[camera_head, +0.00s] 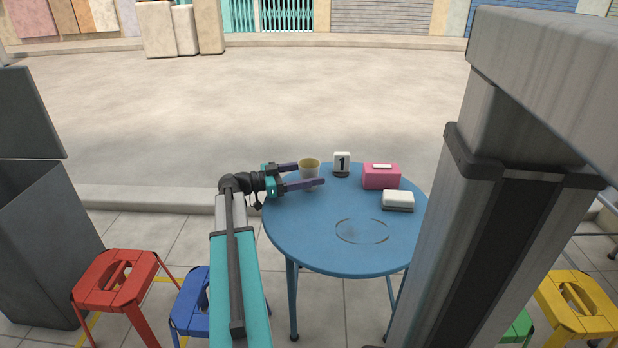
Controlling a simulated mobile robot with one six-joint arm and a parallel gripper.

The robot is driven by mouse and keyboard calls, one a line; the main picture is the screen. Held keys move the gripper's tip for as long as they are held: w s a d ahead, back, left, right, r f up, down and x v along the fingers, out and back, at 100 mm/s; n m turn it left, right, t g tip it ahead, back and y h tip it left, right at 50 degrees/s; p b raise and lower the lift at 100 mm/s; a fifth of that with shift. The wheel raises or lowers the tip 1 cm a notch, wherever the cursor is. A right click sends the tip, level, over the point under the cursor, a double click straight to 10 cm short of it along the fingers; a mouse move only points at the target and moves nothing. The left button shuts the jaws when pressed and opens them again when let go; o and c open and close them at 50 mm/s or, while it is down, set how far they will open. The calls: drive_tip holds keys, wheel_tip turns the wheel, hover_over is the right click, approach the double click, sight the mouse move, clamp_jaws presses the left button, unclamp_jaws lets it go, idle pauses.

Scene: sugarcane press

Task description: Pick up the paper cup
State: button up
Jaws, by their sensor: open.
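The paper cup (309,168) is upright and pale with a yellowish inside. It is at the far left part of the round blue table (335,250). My gripper (312,174) reaches in from the left with its two dark purple fingers spread. One finger is behind the cup and the other is in front, so the cup is between them near the fingertips. The fingers look apart from the cup, though the near one hides its lower part. I cannot tell whether the cup touches the table.
Right of the cup stand a number sign (341,162), a pink tissue box (381,177) and a white-topped container (398,201). The front of the table is clear. Red (115,282), blue (190,305) and yellow (578,305) stools surround it. A grey post stands at the right.

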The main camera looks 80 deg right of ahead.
drive_tip(key=c, duration=1.1)
drive_tip(key=shift+o, duration=0.2)
wheel_tip(320, 180, up, 18)
drive_tip(key=p, duration=0.6)
